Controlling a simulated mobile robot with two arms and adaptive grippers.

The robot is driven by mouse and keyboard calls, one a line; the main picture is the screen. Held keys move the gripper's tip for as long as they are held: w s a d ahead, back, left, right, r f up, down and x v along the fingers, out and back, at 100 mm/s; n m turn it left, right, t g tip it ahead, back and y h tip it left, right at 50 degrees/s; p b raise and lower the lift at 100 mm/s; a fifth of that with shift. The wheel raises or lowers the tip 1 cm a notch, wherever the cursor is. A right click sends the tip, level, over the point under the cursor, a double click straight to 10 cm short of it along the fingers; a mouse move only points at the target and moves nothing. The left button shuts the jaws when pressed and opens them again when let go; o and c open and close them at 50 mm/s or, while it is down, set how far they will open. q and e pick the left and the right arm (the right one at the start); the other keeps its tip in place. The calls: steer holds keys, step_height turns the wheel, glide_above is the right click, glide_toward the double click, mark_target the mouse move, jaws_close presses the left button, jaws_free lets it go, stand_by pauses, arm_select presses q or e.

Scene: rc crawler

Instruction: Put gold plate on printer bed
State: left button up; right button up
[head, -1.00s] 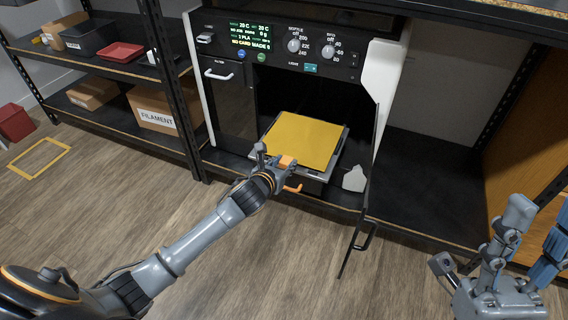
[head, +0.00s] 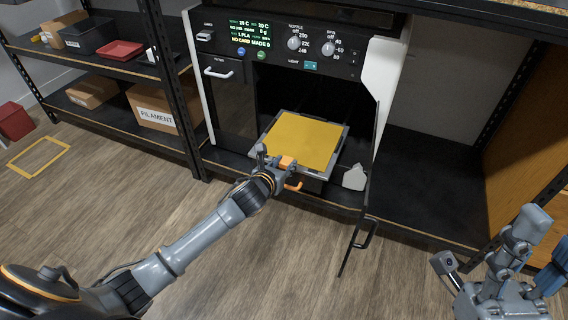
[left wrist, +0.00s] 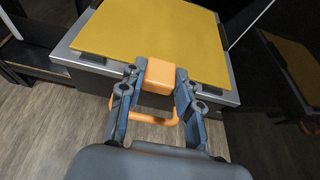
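The gold plate (head: 304,139) lies flat over the grey printer bed (head: 336,163), and the bed's rim shows around it. The bed sticks out of the open printer. An orange tab (left wrist: 160,75) is at the plate's front edge. My left gripper (head: 272,167) is at that tab. In the left wrist view its fingers (left wrist: 158,88) sit on both sides of the tab, close against it. An orange loop handle (left wrist: 150,118) shows below, under the bed. My right gripper (head: 535,245) is at the lower right, empty, its fingers apart and partly cut off by the frame.
The printer's control panel (head: 285,43) is above the bed. Its open door (head: 370,190) hangs to the right of the bed. A shelf with bins (head: 90,40) and a filament box (head: 153,108) stands left. The shelf right of the printer (head: 430,190) is clear.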

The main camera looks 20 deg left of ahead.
arm_select(q)
steer(key=o, duration=0.5)
steer(key=shift+r, duration=0.1)
steer(key=v, duration=1.2)
